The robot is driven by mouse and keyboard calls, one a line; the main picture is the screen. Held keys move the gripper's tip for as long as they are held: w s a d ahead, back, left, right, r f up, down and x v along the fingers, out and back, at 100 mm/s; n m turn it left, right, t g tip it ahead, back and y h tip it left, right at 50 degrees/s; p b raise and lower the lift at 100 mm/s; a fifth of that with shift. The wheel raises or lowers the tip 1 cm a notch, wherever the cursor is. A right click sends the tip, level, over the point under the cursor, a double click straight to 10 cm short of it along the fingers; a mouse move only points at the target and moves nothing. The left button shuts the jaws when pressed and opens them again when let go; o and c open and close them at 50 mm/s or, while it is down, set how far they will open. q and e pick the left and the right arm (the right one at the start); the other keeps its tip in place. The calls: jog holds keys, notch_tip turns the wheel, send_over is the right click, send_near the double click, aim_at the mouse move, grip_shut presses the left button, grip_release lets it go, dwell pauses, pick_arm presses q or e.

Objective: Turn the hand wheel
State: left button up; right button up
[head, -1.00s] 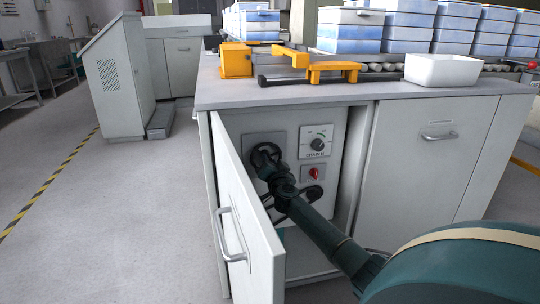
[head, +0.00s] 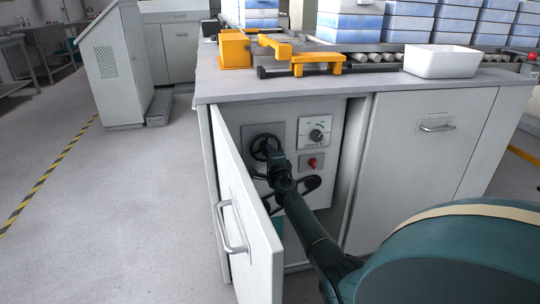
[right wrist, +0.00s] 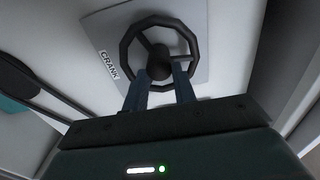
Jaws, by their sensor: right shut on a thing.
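The dark hand wheel (head: 262,145) sits upright on a grey plate inside the open cabinet. In the right wrist view the hand wheel (right wrist: 158,58) shows its round rim, its spokes and its hub, with a "CRANK" label beside it. My right gripper (head: 270,158) is at the lower right part of the wheel in the head view. In the right wrist view the fingers of my right gripper (right wrist: 160,76) are shut on the wheel, one on each side of its lower part near the hub. My left gripper is not in view.
The cabinet door (head: 240,205) stands open at the left of my right arm. A dial (head: 315,131) and a red switch (head: 312,163) are right of the wheel. A dark belt drive (head: 308,184) lies below. A white bin (head: 440,61) and a yellow frame (head: 318,62) stand on top.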

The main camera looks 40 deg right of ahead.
jog(key=m, duration=0.9)
jog(key=shift+f, duration=0.25)
jog(key=shift+m, duration=0.4)
jog(key=o, duration=1)
jog(key=shift+a, duration=0.1)
